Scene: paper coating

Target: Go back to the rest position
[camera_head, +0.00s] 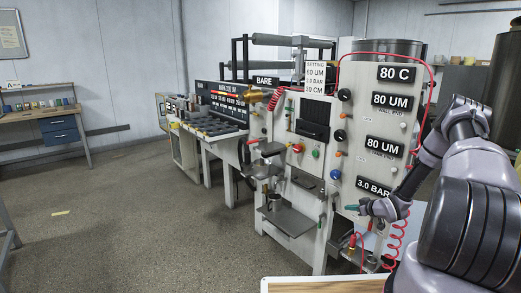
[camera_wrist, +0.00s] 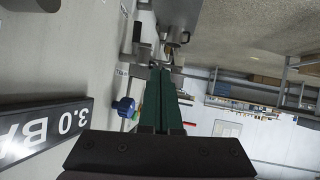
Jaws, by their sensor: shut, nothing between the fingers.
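My gripper (camera_head: 352,208) is in front of the lower right part of the coating machine (camera_head: 345,130), just below the "3.0 BAR" sign (camera_head: 373,187). Its green fingers point left in the head view. In the wrist view the two green fingers (camera_wrist: 160,72) lie side by side, shut and empty. The "3.0 BAR" sign (camera_wrist: 45,130) shows upside down at the left of the wrist view. A blue knob (camera_wrist: 125,107) is beside the fingers there; I cannot tell whether it touches them.
Red coiled hoses (camera_head: 398,240) hang close below my arm. A light table edge (camera_head: 320,284) is at the bottom. A long bench with a control panel (camera_head: 220,100) extends at the back left. A wooden desk (camera_head: 40,114) stands far left. The floor (camera_head: 120,220) at left is mostly clear.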

